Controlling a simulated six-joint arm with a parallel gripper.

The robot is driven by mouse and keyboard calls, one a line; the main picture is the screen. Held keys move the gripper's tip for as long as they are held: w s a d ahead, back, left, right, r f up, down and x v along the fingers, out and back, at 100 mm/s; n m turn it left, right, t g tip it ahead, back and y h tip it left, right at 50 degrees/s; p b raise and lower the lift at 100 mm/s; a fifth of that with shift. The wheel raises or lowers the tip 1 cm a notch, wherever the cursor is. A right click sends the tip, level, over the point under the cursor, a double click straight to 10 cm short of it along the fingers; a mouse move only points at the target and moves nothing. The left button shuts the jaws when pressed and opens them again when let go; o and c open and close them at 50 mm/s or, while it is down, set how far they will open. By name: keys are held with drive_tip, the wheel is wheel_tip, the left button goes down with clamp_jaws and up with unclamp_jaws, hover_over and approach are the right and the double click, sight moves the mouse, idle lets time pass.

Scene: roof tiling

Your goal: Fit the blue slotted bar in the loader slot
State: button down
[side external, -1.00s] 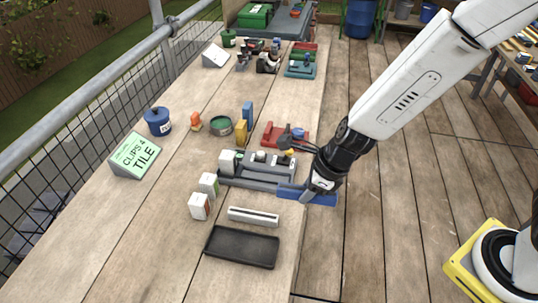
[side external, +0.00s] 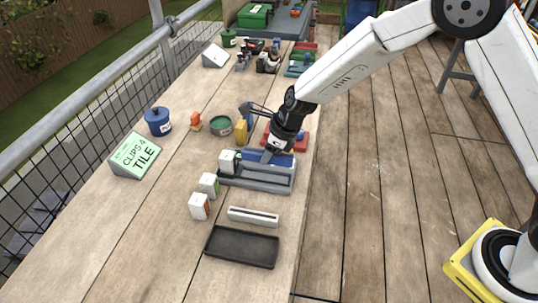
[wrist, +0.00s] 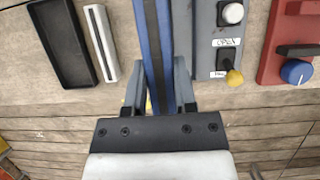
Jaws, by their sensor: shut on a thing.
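The blue slotted bar (side external: 256,158) is held by my gripper (side external: 268,155) over the rear part of the grey loader (side external: 258,185) in the side view. In the wrist view the blue bar (wrist: 152,45) runs lengthwise away from my gripper (wrist: 160,88), whose fingers are shut on its near end. The grey loader body (wrist: 204,50) lies just right of the bar there. A long groove shows in the loader's front part in the side view. My gripper and the bar hide the rear slot, and I cannot tell whether the bar is seated or above it.
A white slotted bar (side external: 253,216) and a black tray (side external: 241,247) lie in front of the loader. Two small white boxes (side external: 199,206) stand at its front left. A red fixture (side external: 299,140) with a blue knob (wrist: 297,72) is behind it. A yellow block (side external: 241,132) stands nearby.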

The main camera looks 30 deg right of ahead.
sight(261, 176)
drive_tip(key=shift+w+d+f, duration=0.15)
drive_tip(key=shift+w+d, duration=0.15)
drive_tip(key=shift+w, duration=0.5)
drive_tip(key=shift+w+d+f, duration=0.15)
drive_tip(key=shift+w+d, duration=0.1)
drive_tip(key=shift+w, duration=0.55)
drive_tip(key=shift+f, duration=0.25)
drive_tip(key=shift+f, duration=3.6)
drive_tip(key=shift+s+f, duration=0.1)
drive_tip(key=shift+f, duration=0.6)
drive_tip(key=shift+h, duration=0.3)
drive_tip(key=shift+c, duration=1.6)
unclamp_jaws()
drive_tip(key=shift+r, duration=0.1)
drive_tip(key=shift+r, duration=0.1)
drive_tip(key=shift+r, duration=3.35)
